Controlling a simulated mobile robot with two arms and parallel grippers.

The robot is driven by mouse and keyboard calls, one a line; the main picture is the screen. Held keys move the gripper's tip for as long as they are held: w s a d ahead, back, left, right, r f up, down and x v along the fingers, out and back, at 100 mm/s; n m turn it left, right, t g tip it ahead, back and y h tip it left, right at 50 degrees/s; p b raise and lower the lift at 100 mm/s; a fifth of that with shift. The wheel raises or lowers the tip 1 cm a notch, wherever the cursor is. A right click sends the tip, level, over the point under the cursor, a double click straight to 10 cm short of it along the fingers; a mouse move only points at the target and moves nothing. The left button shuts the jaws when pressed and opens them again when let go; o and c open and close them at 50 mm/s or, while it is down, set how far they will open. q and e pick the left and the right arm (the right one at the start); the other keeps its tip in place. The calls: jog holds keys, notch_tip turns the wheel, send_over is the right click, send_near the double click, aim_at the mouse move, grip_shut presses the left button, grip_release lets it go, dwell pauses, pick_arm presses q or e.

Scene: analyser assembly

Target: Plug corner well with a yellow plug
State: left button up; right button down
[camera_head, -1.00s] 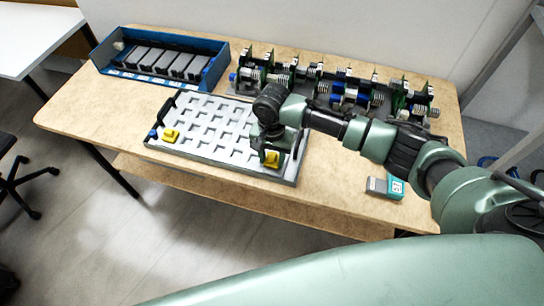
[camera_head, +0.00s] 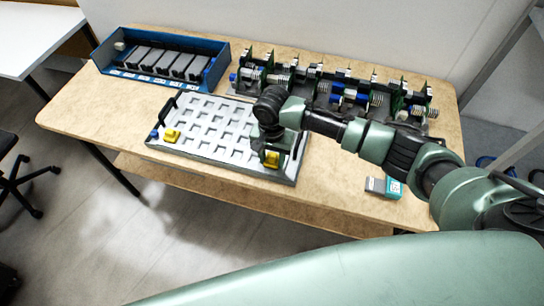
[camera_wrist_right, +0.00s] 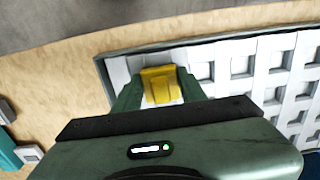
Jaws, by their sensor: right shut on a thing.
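A white tray (camera_head: 200,148) with a grid of square wells lies on the wooden table. One yellow plug (camera_head: 172,135) sits at its front left corner. My right gripper (camera_head: 272,158) is over the tray's front right corner, shut on another yellow plug (camera_head: 272,159). In the right wrist view this plug (camera_wrist_right: 160,86) is between the two green fingers of the gripper (camera_wrist_right: 160,92), at the tray's corner. The well under it is hidden, so I cannot tell whether the plug is seated. My left gripper is not in view.
A blue bin (camera_head: 212,72) with dark grey modules stands at the back left. Several circuit-board assemblies (camera_head: 350,96) stand along the back right. A grey and teal device (camera_head: 385,187) lies right of the tray. The table's front left is clear.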

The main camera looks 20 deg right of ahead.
jog(key=shift+f, duration=0.3)
dwell(0.9)
jog(key=c, duration=0.7)
grip_release()
jog(key=shift+c, duration=0.2)
jog(key=c, duration=0.4)
jog(key=shift+o, duration=0.2)
jog(key=shift+r+p, duration=0.2)
jog(key=shift+p, duration=0.4)
jog(key=shift+r+p, duration=1.75)
jog(key=shift+p, duration=0.7)
notch_tip(320, 180, up, 5)
jog(key=p, duration=0.5)
jog(key=shift+p, duration=0.4)
jog(key=shift+r+p, duration=0.35)
jog(key=shift+r, duration=0.65)
